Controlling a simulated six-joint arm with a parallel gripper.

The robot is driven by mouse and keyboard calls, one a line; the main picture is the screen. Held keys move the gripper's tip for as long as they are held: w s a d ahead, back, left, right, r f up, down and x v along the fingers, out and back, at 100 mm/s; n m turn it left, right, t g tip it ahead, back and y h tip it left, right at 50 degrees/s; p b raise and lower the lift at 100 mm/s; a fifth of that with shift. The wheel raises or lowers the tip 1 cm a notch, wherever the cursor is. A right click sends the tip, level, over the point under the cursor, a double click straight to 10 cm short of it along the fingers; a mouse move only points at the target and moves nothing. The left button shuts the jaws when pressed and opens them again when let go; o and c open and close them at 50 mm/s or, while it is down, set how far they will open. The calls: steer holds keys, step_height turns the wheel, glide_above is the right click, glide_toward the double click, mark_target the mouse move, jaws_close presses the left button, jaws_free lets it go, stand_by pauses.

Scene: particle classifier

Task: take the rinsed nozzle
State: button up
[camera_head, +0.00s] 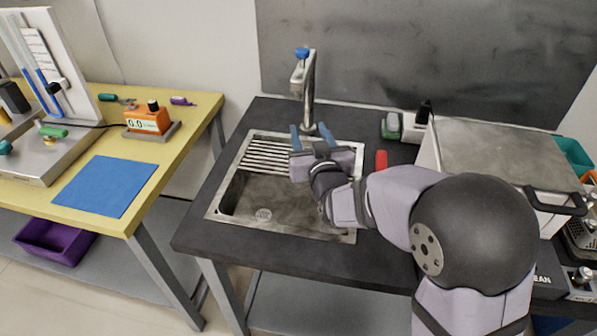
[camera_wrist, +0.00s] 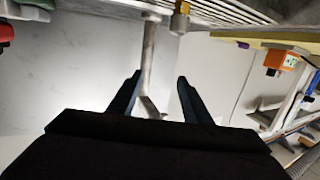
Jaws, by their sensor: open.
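A small brass-coloured piece with a greyish end, which looks like the nozzle (camera_wrist: 180,18), stands at the slatted drainboard at the top of the wrist view. I cannot make it out in the head view, where my gripper and wrist cover part of the sink. My gripper (camera_head: 311,135) is over the back of the sink (camera_head: 235,205), its blue fingers pointing toward the tap. In the wrist view my gripper (camera_wrist: 160,80) is open, with nothing between its fingers. The nozzle is beyond the fingertips and apart from them.
The tap (camera_head: 308,90) stands just behind my fingers, close to them. A large grey-topped box (camera_head: 500,150) stands further right. The yellow table (camera_head: 190,125) is left, across a gap.

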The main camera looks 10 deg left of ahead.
steer(key=shift+t+y, duration=0.3)
steer(key=shift+t, duration=0.2)
steer(key=f, duration=0.2)
steer(key=a+f+b, duration=0.1)
steer(key=f, duration=0.2)
steer(key=a+f+b, duration=0.1)
steer(key=f, duration=0.1)
steer(key=shift+f, duration=0.35)
steer(key=shift+w+f, duration=0.2)
steer(key=shift+w+a, duration=0.3)
steer(key=shift+w, duration=0.3)
steer(key=shift+p+x, duration=0.35)
steer(key=shift+x, duration=2.55)
steer(key=shift+c, duration=0.4)
jaws_close()
